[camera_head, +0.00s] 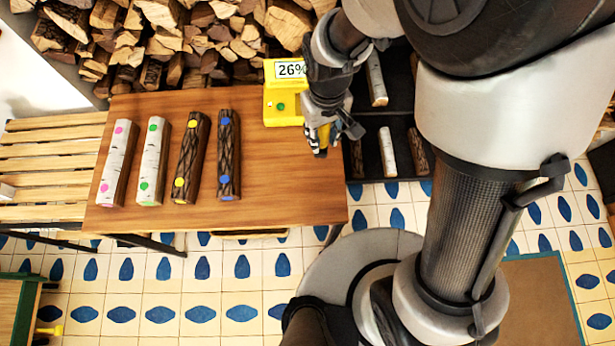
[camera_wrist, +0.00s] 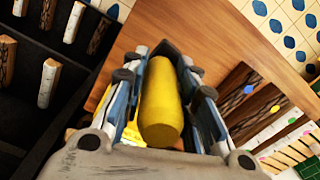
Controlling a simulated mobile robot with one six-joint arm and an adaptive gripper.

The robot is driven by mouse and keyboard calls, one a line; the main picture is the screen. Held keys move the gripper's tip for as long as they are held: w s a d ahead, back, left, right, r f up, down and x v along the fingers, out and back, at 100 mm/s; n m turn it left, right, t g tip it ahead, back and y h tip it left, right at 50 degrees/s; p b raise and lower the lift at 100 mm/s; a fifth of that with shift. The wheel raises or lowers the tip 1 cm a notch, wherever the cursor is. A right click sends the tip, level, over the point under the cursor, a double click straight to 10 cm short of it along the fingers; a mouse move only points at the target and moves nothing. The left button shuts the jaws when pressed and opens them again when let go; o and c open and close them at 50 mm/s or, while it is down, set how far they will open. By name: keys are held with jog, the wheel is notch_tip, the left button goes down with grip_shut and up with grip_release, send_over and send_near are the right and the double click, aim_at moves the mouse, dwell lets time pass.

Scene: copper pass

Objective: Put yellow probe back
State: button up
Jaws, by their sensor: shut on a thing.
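My gripper (camera_head: 325,142) is over the right end of the wooden table, just right of the yellow meter. It is shut on the yellow probe (camera_wrist: 161,105), which lies between the two fingers in the wrist view. In the head view only a small yellow part of the probe (camera_head: 324,134) shows between the fingers. The yellow meter (camera_head: 280,107) stands at the table's back right. Its display (camera_head: 290,69) reads 26%, and a green dot is on its front. My gripper and wrist hide its right side.
Several logs with coloured dots lie in a row on the table (camera_head: 262,165): two pale birch logs (camera_head: 115,165) and two dark logs (camera_head: 228,160). A dark rack (camera_head: 372,150) with logs stands right of the table. Stacked firewood (camera_head: 150,40) is behind. The table's middle is clear.

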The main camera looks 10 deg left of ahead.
notch_tip(320, 180, up, 3)
jog(key=s+a+n, duration=0.1)
jog(key=s+a, duration=0.1)
jog(key=shift+a+f+b, duration=0.2)
jog(key=shift+f+b, duration=1.3)
jog(key=shift+f, duration=3.5)
jog(key=shift+a+f+b, duration=0.15)
jog(key=shift+f+b, duration=1.3)
jog(key=shift+f, duration=3.55)
jog(key=shift+s, duration=0.1)
jog(key=shift+f, duration=0.15)
jog(key=o, duration=1)
jog(key=shift+o, duration=0.2)
notch_tip(320, 180, up, 12)
jog(key=p, duration=0.4)
jog(key=shift+r, duration=0.2)
